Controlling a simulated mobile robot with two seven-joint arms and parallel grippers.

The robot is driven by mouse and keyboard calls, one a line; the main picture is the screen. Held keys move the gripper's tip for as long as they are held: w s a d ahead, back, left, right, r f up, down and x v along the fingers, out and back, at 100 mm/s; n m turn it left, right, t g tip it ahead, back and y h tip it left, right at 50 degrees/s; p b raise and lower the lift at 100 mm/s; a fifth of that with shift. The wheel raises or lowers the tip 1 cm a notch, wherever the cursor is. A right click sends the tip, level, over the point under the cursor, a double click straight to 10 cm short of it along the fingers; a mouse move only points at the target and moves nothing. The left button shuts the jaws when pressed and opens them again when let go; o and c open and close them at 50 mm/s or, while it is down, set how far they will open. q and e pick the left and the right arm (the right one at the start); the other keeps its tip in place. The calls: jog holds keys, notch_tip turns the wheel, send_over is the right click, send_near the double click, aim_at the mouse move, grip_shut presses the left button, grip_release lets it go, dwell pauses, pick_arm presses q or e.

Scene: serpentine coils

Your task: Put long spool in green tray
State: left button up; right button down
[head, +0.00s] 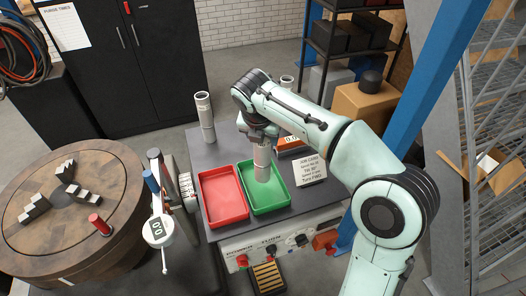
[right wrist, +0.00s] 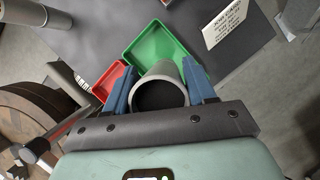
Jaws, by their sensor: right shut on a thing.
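A grey cylindrical spool (head: 262,162) hangs upright from my right gripper (head: 262,136), with its lower end within the outline of the green tray (head: 285,199). I cannot tell whether it touches the tray floor. In the right wrist view, the blue fingers of my right gripper (right wrist: 160,84) are closed on both sides of the spool's open round end (right wrist: 160,94). The green tray (right wrist: 150,38) lies beyond it. A tall grey spool (head: 205,117) stands at the table's back left. Another (head: 286,84) shows partly behind my right arm. My left gripper is out of view.
A red tray (head: 223,196) sits directly left of the green one. A white job card (head: 310,171) stands at the right. A round wooden table (head: 70,215) and a dial gauge (head: 158,231) are at the left. Bare grey tabletop (head: 215,153) lies behind the trays.

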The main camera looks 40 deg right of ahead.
jog(key=shift+f+b, duration=0.5)
jog(key=shift+f, duration=1.7)
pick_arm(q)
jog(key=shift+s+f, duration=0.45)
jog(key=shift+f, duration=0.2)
pick_arm(e)
jog(key=shift+w+f, duration=0.1)
jog(key=shift+f, duration=0.05)
jog(key=shift+c, duration=1.9)
grip_release()
